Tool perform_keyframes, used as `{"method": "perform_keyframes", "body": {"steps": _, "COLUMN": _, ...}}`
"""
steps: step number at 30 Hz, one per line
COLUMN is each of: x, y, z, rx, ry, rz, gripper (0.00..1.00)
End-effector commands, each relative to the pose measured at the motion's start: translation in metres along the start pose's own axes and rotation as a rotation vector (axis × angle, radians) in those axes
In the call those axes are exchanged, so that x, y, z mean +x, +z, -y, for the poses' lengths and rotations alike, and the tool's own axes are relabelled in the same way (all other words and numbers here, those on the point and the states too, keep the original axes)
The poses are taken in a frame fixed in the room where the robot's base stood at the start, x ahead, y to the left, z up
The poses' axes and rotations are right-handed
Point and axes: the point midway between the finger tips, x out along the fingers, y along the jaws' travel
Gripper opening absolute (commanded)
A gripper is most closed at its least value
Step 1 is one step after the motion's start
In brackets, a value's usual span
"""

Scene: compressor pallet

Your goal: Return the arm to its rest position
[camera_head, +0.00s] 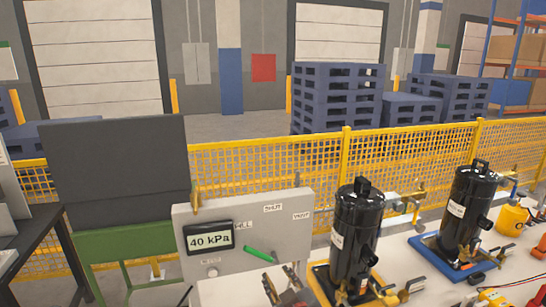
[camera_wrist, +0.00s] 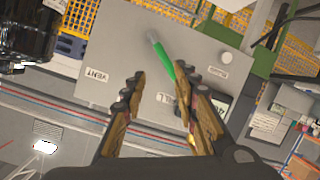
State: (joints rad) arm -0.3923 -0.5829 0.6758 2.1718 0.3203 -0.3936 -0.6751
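My gripper (camera_head: 284,284) shows at the bottom of the head view, in front of the grey control panel (camera_head: 293,226). In the wrist view my gripper (camera_wrist: 158,88) has its two fingers apart with nothing held between them. The panel fills the middle of that view, turned around, with a green-handled lever (camera_wrist: 163,58) near the fingers. In the head view the green lever (camera_head: 258,253) slants down to the right, below the word FILL. The display (camera_head: 209,239) reads 40 kPa. Most of my arm is out of view.
Two black compressors stand to the right, one on a yellow base (camera_head: 355,240) and one on a blue base (camera_head: 467,215). A yellow mesh fence (camera_head: 400,165) runs behind. A dark board (camera_head: 115,170) on a green stand is at left. Blue pallets (camera_head: 337,98) are stacked beyond.

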Motion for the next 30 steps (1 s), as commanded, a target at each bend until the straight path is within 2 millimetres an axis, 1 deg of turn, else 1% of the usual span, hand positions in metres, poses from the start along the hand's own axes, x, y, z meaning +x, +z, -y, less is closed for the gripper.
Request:
{"method": "perform_keyframes", "body": {"steps": 1, "x": -0.014, "y": 0.002, "z": -0.012, "rx": 0.043, "ry": -0.017, "rz": 0.043, "gripper": 0.30}}
{"method": "perform_keyframes", "body": {"steps": 5, "x": -0.054, "y": 0.019, "z": -0.028, "rx": 0.157, "ry": -0.067, "rz": 0.185, "gripper": 0.30}}
{"method": "perform_keyframes", "body": {"steps": 8, "x": -0.092, "y": 0.038, "z": -0.040, "rx": 0.242, "ry": -0.081, "rz": 0.307, "gripper": 0.30}}
{"method": "perform_keyframes", "body": {"steps": 9, "x": -0.108, "y": 0.046, "z": -0.044, "rx": 0.277, "ry": -0.079, "rz": 0.358, "gripper": 0.30}}
{"method": "perform_keyframes", "body": {"steps": 11, "x": -0.135, "y": 0.059, "z": -0.050, "rx": 0.330, "ry": -0.071, "rz": 0.436, "gripper": 0.30}}
{"method": "perform_keyframes", "body": {"steps": 12, "x": -0.153, "y": 0.069, "z": -0.053, "rx": 0.366, "ry": -0.062, "rz": 0.489, "gripper": 0.30}}
{"method": "perform_keyframes", "body": {"steps": 14, "x": -0.180, "y": 0.082, "z": -0.057, "rx": 0.414, "ry": -0.043, "rz": 0.563, "gripper": 0.30}}
{"method": "perform_keyframes", "body": {"steps": 15, "x": -0.196, "y": 0.090, "z": -0.059, "rx": 0.446, "ry": -0.028, "rz": 0.608, "gripper": 0.30}}
{"method": "perform_keyframes", "body": {"steps": 18, "x": -0.231, "y": 0.106, "z": -0.061, "rx": 0.508, "ry": 0.008, "rz": 0.701, "gripper": 0.30}}
{"method": "perform_keyframes", "body": {"steps": 21, "x": -0.253, "y": 0.116, "z": -0.062, "rx": 0.550, "ry": 0.034, "rz": 0.761, "gripper": 0.30}}
{"method": "perform_keyframes", "body": {"steps": 24, "x": -0.264, "y": 0.122, "z": -0.062, "rx": 0.568, "ry": 0.047, "rz": 0.792, "gripper": 0.30}}
{"method": "perform_keyframes", "body": {"steps": 30, "x": -0.266, "y": 0.123, "z": -0.061, "rx": 0.572, "ry": 0.049, "rz": 0.798, "gripper": 0.30}}
